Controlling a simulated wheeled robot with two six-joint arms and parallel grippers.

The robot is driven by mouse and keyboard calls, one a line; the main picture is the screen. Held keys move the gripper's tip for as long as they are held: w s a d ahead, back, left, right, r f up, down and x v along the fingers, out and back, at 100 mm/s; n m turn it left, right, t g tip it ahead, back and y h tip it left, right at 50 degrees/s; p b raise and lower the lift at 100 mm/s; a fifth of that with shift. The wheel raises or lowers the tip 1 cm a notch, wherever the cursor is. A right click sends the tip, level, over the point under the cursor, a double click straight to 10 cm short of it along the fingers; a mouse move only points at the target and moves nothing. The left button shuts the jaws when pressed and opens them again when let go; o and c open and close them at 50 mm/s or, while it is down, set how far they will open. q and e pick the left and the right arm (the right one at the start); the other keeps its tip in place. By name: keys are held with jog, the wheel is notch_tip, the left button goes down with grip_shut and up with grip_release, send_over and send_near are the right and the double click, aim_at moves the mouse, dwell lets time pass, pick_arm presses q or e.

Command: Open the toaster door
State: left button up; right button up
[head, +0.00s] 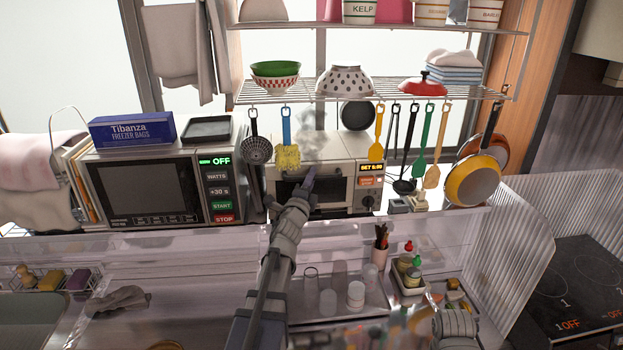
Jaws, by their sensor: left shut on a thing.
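The toaster (345,150) is a light-coloured oven on the shelf at the back, right of the microwave. Its door (338,190) has a dark window and looks closed or nearly so. My left gripper (311,178) reaches up from below and is shut on the door handle at the top of the door. The gripper hides part of the handle and the door's left half. An orange-lit panel with a knob (367,203) is on the toaster's right side. My right gripper is not in view; only a part of my right arm shows at the bottom right.
The microwave (150,190) stands close on the left. Glasses, a white jar (356,294) and bottles stand below. Pans (473,182) hang at the right.

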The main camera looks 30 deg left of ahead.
pick_arm(q)
grip_shut()
dwell(0.8)
